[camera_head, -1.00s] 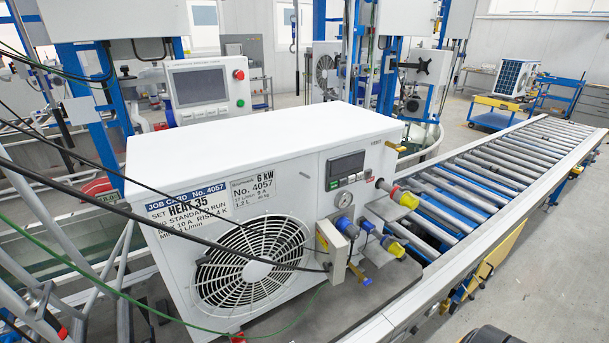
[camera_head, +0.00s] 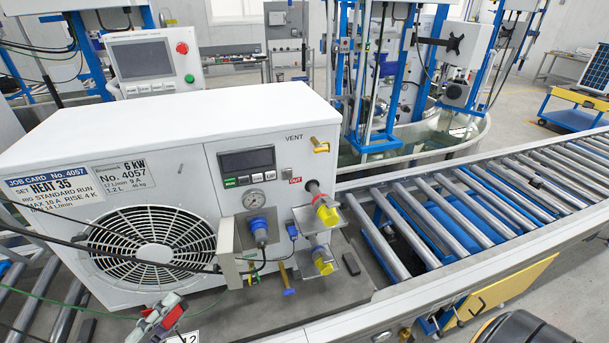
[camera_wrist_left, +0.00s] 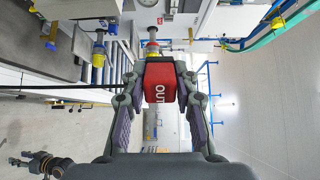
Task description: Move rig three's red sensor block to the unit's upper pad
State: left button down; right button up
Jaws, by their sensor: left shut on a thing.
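In the left wrist view my left gripper (camera_wrist_left: 160,92) is shut on the red sensor block (camera_wrist_left: 160,80), which is marked OUT. A yellow-and-red fitting (camera_wrist_left: 152,48) lies beyond the block, and I cannot tell whether they touch. In the head view the white unit (camera_head: 190,110) carries an upper pad (camera_head: 304,218), a grey plate beside the upper yellow fitting (camera_head: 326,212). A lower plate (camera_head: 346,264) sits by the lower yellow fitting (camera_head: 322,262). A small red OUT label (camera_head: 295,181) is by the upper port.
The unit stands on a grey board (camera_head: 345,300) beside a roller conveyor (camera_head: 440,210). A black cable (camera_head: 190,268) and a grey box (camera_head: 229,270) are in front of the unit. Free floor shows right of the conveyor.

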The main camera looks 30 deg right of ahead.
aim_at(287, 173)
jog(key=k+l, duration=0.1)
jog(key=l, duration=0.3)
jog(key=k+l+u, duration=0.1)
jog(key=l, duration=0.25)
jog(key=k+l, duration=0.1)
jog(key=l, duration=0.3)
jog(key=k+l, duration=0.1)
jog(key=l, duration=0.25)
jog(key=k+l+u, duration=0.1)
jog(key=l, duration=0.3)
jog(key=k+l, duration=0.15)
jog(key=l, duration=0.2)
jog(key=k+l+u, duration=0.1)
jog(key=l, duration=0.3)
jog(key=i+l, duration=0.25)
jog(key=i, duration=0.2)
